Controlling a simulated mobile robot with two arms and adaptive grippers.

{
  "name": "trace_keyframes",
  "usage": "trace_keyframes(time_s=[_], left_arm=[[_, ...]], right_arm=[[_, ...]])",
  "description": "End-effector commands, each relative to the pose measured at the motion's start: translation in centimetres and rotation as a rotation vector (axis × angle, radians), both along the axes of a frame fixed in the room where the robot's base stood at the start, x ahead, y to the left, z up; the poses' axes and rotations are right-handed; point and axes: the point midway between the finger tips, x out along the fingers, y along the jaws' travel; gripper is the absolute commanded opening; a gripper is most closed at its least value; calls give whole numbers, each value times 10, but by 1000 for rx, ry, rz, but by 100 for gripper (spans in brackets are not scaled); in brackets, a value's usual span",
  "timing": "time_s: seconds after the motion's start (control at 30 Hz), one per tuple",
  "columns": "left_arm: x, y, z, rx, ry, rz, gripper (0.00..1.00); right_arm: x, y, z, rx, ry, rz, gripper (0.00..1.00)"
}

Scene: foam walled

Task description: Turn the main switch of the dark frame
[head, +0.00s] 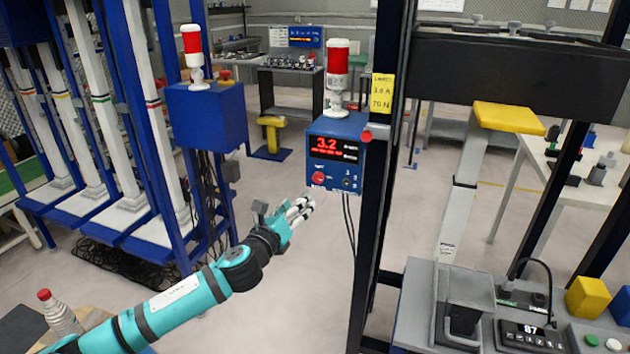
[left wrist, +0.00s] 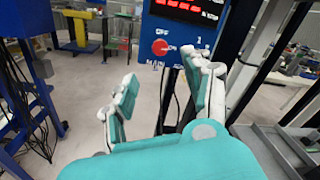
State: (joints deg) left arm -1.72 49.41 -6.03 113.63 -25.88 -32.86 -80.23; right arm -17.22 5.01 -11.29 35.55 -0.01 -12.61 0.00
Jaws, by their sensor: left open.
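The dark frame (head: 376,215) stands right of centre in the head view, with a blue control box (head: 345,150) on its left side. The box has a lit red display reading 3.2. The main switch, a red round knob (head: 318,178), is at the box's lower left. In the left wrist view the red knob (left wrist: 160,47) has "OFF" and "MAIN" lettering by it. My left gripper (head: 301,208) is open and empty, below and left of the knob and apart from it. Its spread fingers (left wrist: 166,82) show below the knob in the left wrist view. My right gripper is not in view.
A second blue box (head: 207,115) with a red beacon hangs on the blue frame at left. Cables (head: 348,220) hang below the control box. A grey bench (head: 425,300) with a small keypad device stands at lower right. Floor between the frames is clear.

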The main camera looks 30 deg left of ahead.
Motion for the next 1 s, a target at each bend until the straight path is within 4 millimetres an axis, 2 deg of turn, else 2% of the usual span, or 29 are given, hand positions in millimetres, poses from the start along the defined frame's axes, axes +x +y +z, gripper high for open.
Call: trace_keyframes(time_s=[0.3, 0.5, 0.7, 1.0], left_arm=[[66, 12, 3, -3, -3, 1, 51], [99, 17, 1, -3, -1, 1, 51], [114, 19, 0, -2, -1, -1, 51], [116, 20, 0, -1, 1, 0, 51]], right_arm=[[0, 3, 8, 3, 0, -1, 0], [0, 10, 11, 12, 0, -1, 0], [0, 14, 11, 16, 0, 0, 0], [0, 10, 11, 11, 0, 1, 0]])
